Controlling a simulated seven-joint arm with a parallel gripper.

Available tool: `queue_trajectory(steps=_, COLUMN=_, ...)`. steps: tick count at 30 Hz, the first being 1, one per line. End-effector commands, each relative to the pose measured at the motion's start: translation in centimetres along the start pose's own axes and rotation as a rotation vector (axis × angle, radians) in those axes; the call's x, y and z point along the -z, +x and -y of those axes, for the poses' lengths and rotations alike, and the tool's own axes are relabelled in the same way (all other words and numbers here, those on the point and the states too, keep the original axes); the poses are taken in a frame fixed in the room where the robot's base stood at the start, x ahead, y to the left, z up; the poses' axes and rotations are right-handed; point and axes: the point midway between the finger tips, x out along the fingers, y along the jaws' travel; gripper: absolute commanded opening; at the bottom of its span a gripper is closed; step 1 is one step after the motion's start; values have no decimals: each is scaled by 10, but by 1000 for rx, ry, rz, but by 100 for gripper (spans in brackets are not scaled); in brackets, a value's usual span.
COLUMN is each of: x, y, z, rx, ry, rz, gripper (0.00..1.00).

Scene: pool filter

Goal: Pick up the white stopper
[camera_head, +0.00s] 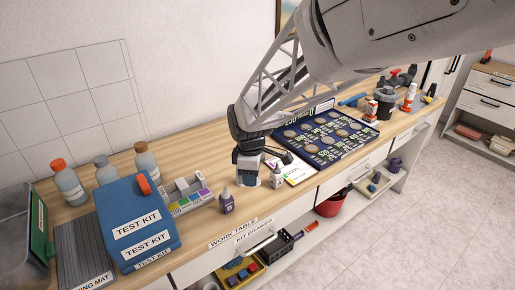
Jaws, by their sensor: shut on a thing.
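My gripper (249,178) points down at the front edge of the wooden work table, between a small purple bottle and a small white bottle. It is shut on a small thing. The fingers and wrist hide that thing, so I cannot make out whether it is the white stopper. No separate white stopper is clear elsewhere on the table. The small white bottle (277,177) stands upright just right of the gripper, and its top is dark and hard to make out.
A purple bottle (226,201) stands left of the gripper, by a test-strip tray (188,198). A blue test kit box (137,222) and several capped bottles stand further left. A dark blue board (322,138) with round slots lies to the right. Open shelves are below the table.

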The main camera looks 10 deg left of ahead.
Motion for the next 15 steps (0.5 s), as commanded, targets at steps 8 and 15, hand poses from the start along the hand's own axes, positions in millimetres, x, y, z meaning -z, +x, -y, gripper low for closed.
queue_trajectory(steps=8, x=-8, y=-1, z=15, rx=0, ry=0, rz=0, gripper=7)
queue_trajectory(steps=15, x=-9, y=-1, z=18, rx=0, ry=0, rz=0, gripper=7)
